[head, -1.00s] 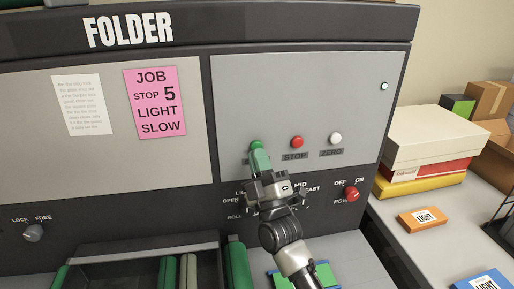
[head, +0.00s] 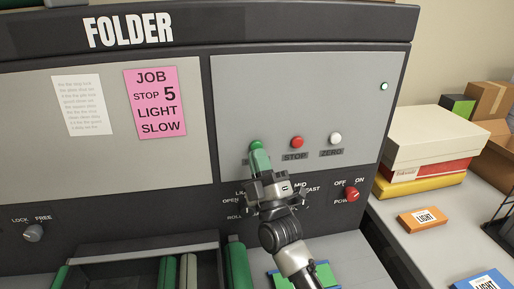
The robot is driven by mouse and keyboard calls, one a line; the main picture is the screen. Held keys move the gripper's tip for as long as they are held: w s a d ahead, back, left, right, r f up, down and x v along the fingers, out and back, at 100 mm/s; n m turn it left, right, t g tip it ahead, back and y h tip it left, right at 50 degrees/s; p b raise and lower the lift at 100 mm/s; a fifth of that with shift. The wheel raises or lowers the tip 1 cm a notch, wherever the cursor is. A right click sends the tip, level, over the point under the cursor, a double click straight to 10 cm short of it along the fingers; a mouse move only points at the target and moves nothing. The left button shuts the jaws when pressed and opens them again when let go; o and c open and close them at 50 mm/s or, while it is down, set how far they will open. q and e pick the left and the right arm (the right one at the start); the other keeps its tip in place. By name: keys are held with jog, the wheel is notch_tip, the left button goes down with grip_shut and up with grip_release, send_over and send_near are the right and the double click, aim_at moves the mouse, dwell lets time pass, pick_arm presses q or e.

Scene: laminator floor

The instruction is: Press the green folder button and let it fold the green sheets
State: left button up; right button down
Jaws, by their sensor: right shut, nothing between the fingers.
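The folder machine (head: 230,30) fills most of the head view. Its green button (head: 256,145) is on the grey panel, left of the red STOP button (head: 297,142) and the white ZERO button (head: 335,139). My right gripper (head: 258,152) is shut and empty, its green-tipped fingers at the green button and covering its lower part. I cannot tell how far the button is pressed. Green rollers (head: 238,265) show at the bottom. A green and blue item (head: 324,273) lies partly behind my right arm; I cannot tell whether it is the sheets. My left gripper is not in view.
A pink job card (head: 155,102) reads STOP 5, LIGHT, SLOW. A red power knob (head: 352,194) is right of my arm, and a LOCK/FREE knob (head: 33,233) is far left.

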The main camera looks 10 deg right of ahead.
jog(key=shift+w, duration=0.15)
dwell(0.4)
jog(key=shift+w, duration=0.3)
